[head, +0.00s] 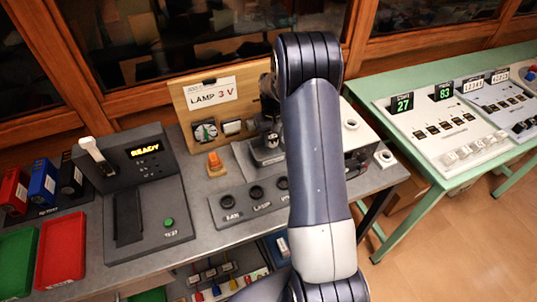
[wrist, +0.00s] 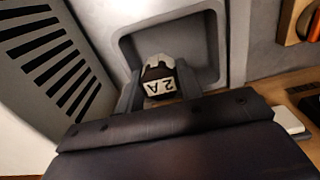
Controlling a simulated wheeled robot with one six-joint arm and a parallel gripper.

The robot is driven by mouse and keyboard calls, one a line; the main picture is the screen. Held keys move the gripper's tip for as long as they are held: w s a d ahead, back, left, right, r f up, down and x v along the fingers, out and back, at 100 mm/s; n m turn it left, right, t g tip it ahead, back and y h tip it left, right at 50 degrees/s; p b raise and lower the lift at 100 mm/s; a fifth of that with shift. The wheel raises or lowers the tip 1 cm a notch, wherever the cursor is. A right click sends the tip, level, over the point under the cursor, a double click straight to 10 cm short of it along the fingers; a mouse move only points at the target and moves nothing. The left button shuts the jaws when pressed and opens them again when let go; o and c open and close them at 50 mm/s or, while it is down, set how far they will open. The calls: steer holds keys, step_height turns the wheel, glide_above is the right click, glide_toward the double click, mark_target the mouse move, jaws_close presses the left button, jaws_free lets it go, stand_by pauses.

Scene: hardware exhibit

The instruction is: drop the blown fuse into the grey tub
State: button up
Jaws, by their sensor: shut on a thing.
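My gripper (wrist: 157,78) is shut on a dark fuse with a pale end and a white "2 A" label (wrist: 158,86). In the wrist view the fuse shows between the two fingers, in front of a grey recess with rounded corners (wrist: 205,50). I cannot tell whether the fuse touches the recess or whether this recess is the grey tub. In the head view my gripper (head: 268,138) is at the back of the bench, in front of the "LAMP 3 V" board, partly hidden by my arm. The fuse is not discernible there.
The "LAMP 3 V" board (head: 212,95) stands behind. A "READY" tester (head: 150,205) with a raised white lever is at left, near green (head: 17,262) and red (head: 62,250) trays. An orange part (head: 215,163) and a knob panel (head: 228,208) are close to my gripper.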

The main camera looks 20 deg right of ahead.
steer(key=shift+f, duration=0.3)
steer(key=o, duration=1)
steer(key=shift+o, duration=0.2)
steer(key=shift+r, duration=0.15)
step_height(320, 180, up, 11)
steer(key=shift+f+b, duration=0.2)
steer(key=shift+b, duration=0.45)
